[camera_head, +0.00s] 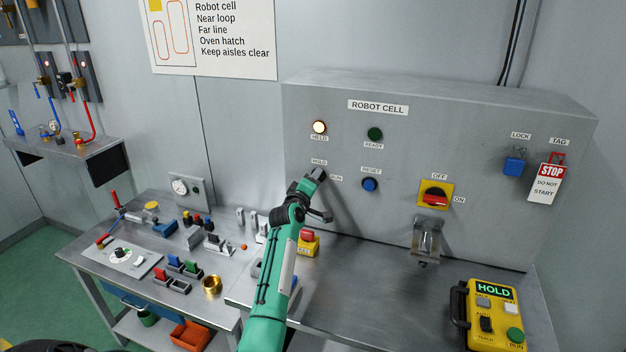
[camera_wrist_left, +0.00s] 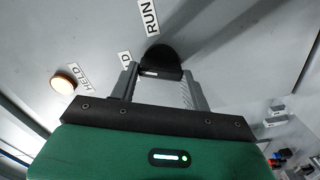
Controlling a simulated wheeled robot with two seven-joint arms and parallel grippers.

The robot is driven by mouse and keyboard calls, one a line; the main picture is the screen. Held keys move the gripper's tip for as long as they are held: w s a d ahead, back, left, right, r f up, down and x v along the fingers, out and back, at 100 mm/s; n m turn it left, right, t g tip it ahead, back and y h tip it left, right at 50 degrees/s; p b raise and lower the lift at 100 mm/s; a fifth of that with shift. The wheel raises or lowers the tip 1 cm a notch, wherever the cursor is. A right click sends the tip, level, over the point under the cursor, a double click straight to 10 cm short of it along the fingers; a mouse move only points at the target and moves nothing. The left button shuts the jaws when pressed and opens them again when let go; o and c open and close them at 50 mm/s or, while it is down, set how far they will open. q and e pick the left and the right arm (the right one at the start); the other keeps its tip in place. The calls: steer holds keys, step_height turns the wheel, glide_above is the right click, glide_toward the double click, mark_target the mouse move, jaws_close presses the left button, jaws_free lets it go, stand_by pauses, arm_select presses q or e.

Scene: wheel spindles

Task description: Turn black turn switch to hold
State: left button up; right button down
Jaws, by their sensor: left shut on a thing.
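The black turn switch (camera_wrist_left: 160,60) sits on the front of the grey ROBOT CELL panel (camera_head: 400,125). My left gripper (camera_wrist_left: 160,78) has its two grey fingers on either side of the switch knob, shut on it. In the head view my left gripper (camera_head: 314,179) reaches the panel by the HOLD (camera_head: 319,162) and RUN (camera_head: 336,178) labels and mostly covers the switch. In the wrist view the HOLD label is partly hidden by a finger. I cannot tell which label the switch points to. The HELD lamp (camera_head: 319,127) is lit. My right gripper is not in view.
A blue RESET button (camera_head: 370,184) and a dark green READY lamp (camera_head: 375,134) are right of the switch. Farther right are a red-yellow rotary switch (camera_head: 435,195) and a yellow pendant (camera_head: 496,318) showing HOLD. A red-yellow button box (camera_head: 308,243) stands below my wrist.

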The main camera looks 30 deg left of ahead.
arm_select(q)
steer(key=shift+n+p, duration=0.8)
steer(key=shift+n, duration=1.5)
steer(key=o, duration=1)
steer(key=shift+a+f, duration=0.1)
steer(key=b+v, duration=0.3)
steer(key=v, duration=1.1)
